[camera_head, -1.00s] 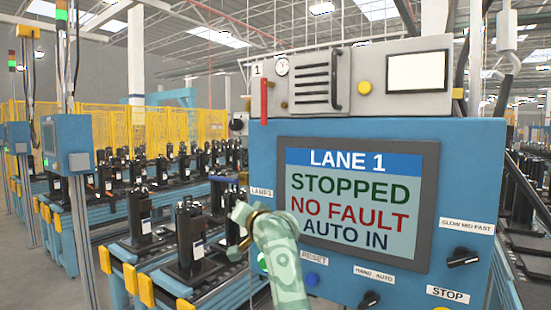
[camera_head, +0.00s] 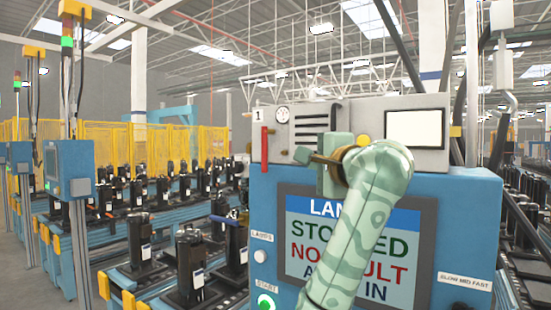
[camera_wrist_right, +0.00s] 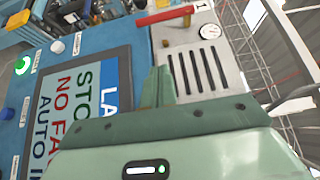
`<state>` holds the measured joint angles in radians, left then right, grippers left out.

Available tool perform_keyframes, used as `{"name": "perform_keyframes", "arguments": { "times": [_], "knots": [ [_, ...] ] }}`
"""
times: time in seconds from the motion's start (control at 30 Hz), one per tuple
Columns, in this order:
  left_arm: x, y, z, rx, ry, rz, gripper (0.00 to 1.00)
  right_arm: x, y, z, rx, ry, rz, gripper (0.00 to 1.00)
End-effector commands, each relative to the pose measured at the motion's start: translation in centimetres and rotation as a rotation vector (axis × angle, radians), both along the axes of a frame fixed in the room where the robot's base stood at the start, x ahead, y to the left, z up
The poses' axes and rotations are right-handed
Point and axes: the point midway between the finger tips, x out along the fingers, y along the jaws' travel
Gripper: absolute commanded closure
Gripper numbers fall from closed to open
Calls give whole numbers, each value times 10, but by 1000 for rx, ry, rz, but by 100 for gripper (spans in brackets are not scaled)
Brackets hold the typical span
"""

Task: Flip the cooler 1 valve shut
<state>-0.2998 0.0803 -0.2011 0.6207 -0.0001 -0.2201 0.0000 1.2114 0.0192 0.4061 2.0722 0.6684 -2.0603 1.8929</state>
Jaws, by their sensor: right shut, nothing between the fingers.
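The cooler 1 valve shows as a red lever (camera_head: 265,150) at the left end of the grey cooler box (camera_head: 285,117), below the label 1. It hangs straight down in the head view. In the right wrist view the red lever (camera_wrist_right: 165,17) lies near the top edge, beside the gauge. My right gripper (camera_head: 303,156) is shut and empty in front of the lower part of the box, to the right of the lever and apart from it. Its fingers (camera_wrist_right: 158,87) also show in the wrist view, before the louvres. My left gripper is not in view.
The blue panel (camera_head: 268,200) carries a LANE 1 screen (camera_head: 300,255), partly hidden behind my right arm. A round gauge (camera_head: 283,114) and a dark handle (camera_head: 333,116) sit on the box. Conveyors with black compressors (camera_head: 190,260) stand at the left.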

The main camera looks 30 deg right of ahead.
Motion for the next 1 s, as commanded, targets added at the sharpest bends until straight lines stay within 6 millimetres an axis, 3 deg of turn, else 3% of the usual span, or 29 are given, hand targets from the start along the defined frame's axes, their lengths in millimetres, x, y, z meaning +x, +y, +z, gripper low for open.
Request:
{"name": "perform_keyframes", "arguments": {
  "times": [0.27,0.63,0.8,1.0],
  "knots": [
    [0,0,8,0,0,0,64,22,-5,1,-4,7,-1,100],
    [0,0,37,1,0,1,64,98,-20,3,-3,6,-2,100],
    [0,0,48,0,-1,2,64,120,-6,2,-3,5,0,100],
    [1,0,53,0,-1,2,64,131,2,0,-3,3,-1,100]
  ]
}}
